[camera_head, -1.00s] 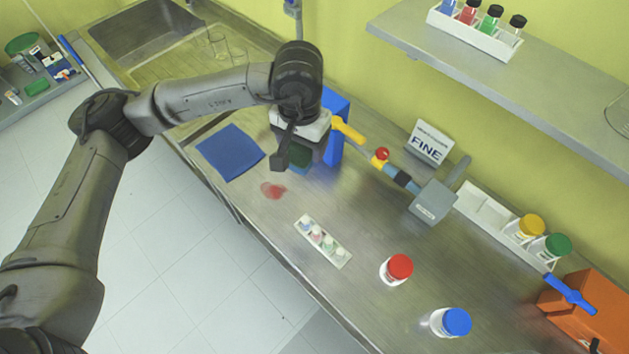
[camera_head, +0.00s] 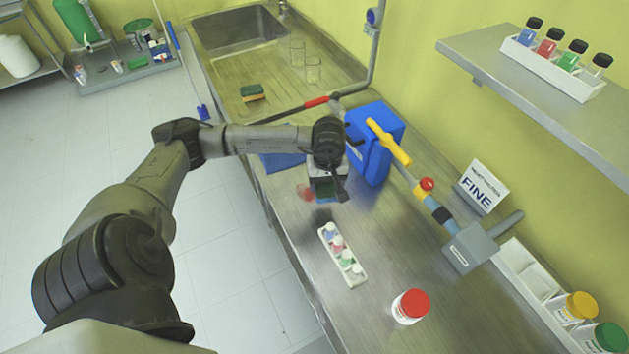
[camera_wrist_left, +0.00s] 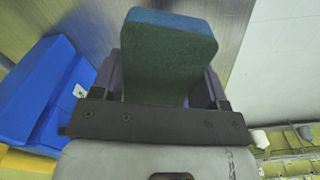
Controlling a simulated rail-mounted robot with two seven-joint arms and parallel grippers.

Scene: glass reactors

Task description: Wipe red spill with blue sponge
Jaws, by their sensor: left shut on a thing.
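The red spill (camera_head: 304,192) is a small red smear on the steel counter, partly hidden by my left gripper. My left gripper (camera_head: 326,183) points down at the counter just right of the spill. It is shut on the blue sponge (camera_head: 327,196), which shows below the fingers. In the left wrist view the sponge (camera_wrist_left: 168,55) sits between both fingers, with a dark green face and a blue edge. I cannot tell whether the sponge touches the counter. My right gripper is not in view.
A blue box (camera_head: 372,150) with a yellow handle stands close behind the gripper. A blue mat (camera_head: 281,162) lies beyond the spill. A white vial rack (camera_head: 343,257) and a red-capped jar (camera_head: 410,306) stand nearer.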

